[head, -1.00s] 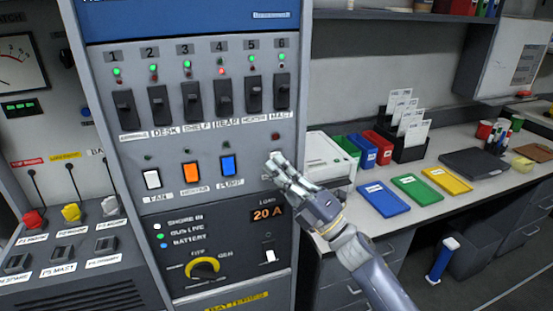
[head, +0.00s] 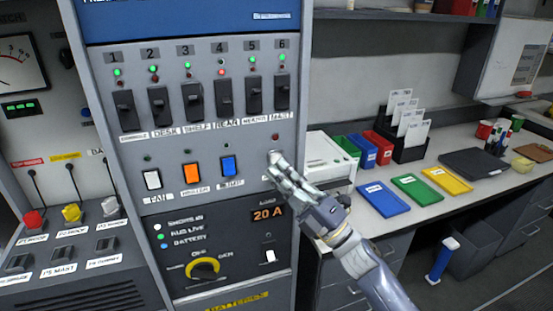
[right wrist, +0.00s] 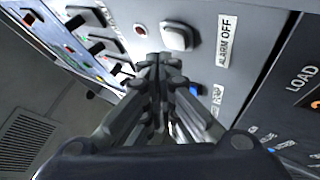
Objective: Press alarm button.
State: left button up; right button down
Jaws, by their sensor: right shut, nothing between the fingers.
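The alarm button is a white rocker beside the label ALARM OFF (right wrist: 226,41), and the button (right wrist: 176,37) shows in the upper middle of the right wrist view. My right gripper is shut and empty. Its fingertips (right wrist: 160,62) are close beside the button in the right wrist view; I cannot tell whether they touch it. My left gripper is not in view.
White (head: 152,179), orange (head: 190,173) and blue (head: 228,166) buttons sit left of my gripper. Black switches (head: 221,99) line the panel above. A load display (head: 268,214) is below. A counter with trays (head: 384,199) stands at right.

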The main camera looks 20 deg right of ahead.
jog(key=shift+s, duration=2.45)
jog(key=shift+w, duration=0.1)
